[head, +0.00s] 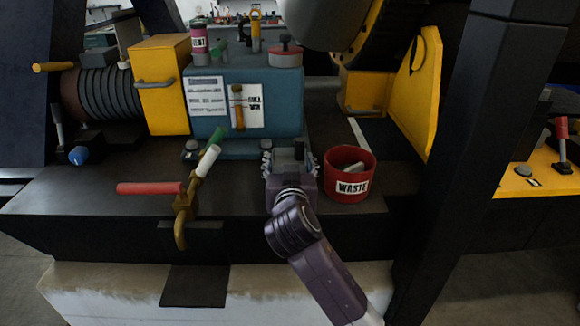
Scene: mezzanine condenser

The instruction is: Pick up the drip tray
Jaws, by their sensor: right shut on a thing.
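A flat black plate (195,286), which looks like the drip tray, lies on the pale plinth below the brass tap's spout. My right gripper (290,160) is up on the dark bench top, well above and to the right of this plate and apart from it. It is shut on a small dark object (298,149), mostly hidden by the fingers. My left gripper is not in view.
The brass tap (182,205) with red, white and green handles juts out at the bench front. A red waste bin (350,176) stands just right of my right gripper. A blue box (245,95) stands behind it. A dark post (468,150) rises at right.

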